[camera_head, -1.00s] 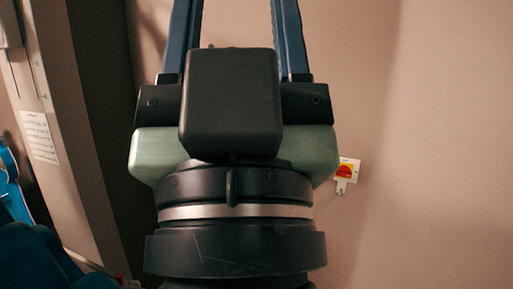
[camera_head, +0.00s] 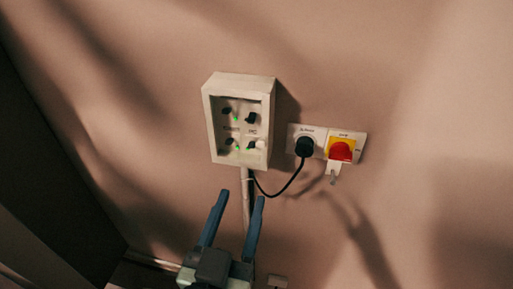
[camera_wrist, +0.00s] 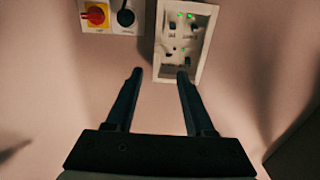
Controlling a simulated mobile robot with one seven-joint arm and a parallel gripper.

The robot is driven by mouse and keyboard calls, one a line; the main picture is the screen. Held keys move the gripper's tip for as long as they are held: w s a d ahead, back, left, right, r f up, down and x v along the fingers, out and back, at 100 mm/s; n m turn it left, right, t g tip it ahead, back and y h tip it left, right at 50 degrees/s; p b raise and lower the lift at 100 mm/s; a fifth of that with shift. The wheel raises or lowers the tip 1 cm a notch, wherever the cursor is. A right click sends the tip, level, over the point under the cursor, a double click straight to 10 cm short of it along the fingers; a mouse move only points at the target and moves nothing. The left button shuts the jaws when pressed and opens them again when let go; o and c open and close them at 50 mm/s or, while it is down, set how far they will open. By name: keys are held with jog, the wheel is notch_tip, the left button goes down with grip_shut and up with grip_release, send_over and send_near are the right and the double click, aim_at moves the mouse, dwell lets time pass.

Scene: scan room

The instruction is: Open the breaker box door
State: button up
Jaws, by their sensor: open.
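The breaker box (camera_head: 238,78) is a small cream box on the wall, with a recessed front holding several dark switches and green lights. A small pale knob (camera_head: 260,144) shows at its lower right. I cannot tell whether a clear door covers the front. The box (camera_wrist: 158,45) appears upside down at the top of the wrist view. My gripper (camera_head: 242,196) is open and empty, its two blue fingers pointing up just below the box in the head view. In the wrist view my gripper (camera_wrist: 160,72) has its right fingertip overlapping the box's edge; contact cannot be told.
Right of the box, a wall socket holds a black plug (camera_head: 304,147) with a hanging cable. Beside it is a red and yellow rotary switch (camera_head: 341,150). A pale conduit (camera_head: 245,200) runs down from the box. The wall around is mostly clear.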

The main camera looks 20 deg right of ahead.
aim_at(260, 145)
jog(key=p+x, duration=0.4)
jog(key=x, duration=0.8)
jog(key=shift+w+d+f, duration=0.1)
jog(key=shift+w+d, duration=0.1)
jog(key=shift+d, duration=0.05)
grip_shut()
dwell(1.0)
